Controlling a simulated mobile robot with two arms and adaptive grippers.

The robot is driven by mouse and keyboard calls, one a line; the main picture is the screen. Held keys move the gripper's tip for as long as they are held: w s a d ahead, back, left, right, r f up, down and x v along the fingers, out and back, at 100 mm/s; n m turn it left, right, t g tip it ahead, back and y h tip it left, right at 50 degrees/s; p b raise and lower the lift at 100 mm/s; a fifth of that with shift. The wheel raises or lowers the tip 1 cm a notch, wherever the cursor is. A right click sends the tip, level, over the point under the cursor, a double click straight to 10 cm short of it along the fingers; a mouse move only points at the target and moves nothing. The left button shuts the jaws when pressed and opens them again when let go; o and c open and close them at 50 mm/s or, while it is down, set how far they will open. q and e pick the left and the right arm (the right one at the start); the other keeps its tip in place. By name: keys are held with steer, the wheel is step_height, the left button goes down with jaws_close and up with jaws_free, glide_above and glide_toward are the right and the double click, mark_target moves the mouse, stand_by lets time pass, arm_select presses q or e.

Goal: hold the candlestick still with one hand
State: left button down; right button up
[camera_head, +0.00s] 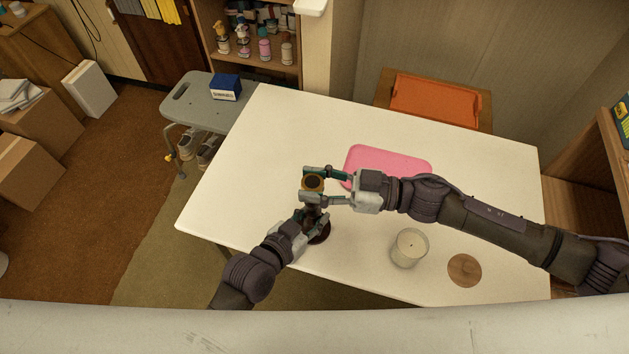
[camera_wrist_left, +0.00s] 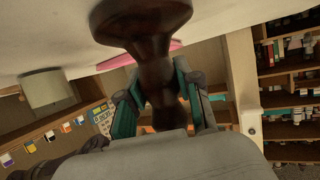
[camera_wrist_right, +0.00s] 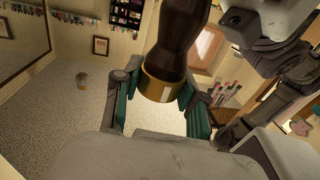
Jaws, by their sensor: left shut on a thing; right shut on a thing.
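A dark wooden candlestick stands on the white table, its round base (camera_head: 321,236) partly behind my left gripper and its brass-rimmed top (camera_head: 312,184) facing the head camera. My left gripper (camera_head: 312,218) is shut on the candlestick's stem (camera_wrist_left: 155,70), low down near the base. My right gripper (camera_head: 317,184) is higher and has its fingers on either side of the brass top; it is shut on it. In the right wrist view the brass rim (camera_wrist_right: 158,88) sits between the fingers. The candlestick looks upright.
On the table (camera_head: 255,140) are a pink tray (camera_head: 385,158), partly under my right arm, a glass candle (camera_head: 409,248) and a round wooden coaster (camera_head: 464,270). A grey stool (camera_head: 205,98) with a blue box (camera_head: 226,87) stands at the left edge. The table's left part is clear.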

steer(key=shift+m+t, duration=0.4)
steer(key=m+t+h, duration=0.2)
steer(key=m+t, duration=0.1)
steer(key=t, duration=0.1)
steer(key=m+t+h, duration=0.2)
steer(key=t, duration=0.2)
steer(key=shift+s+a+m, duration=0.15)
steer(key=shift+s+m, duration=0.05)
steer(key=shift+m, duration=0.2)
steer(key=m+t+h, duration=0.2)
steer(key=h, duration=0.1)
steer(key=m+t+h, duration=0.3)
steer(key=shift+w+r, duration=0.1)
steer(key=shift+h, duration=0.5)
steer(key=o, duration=1.2)
steer(key=shift+c, duration=0.2)
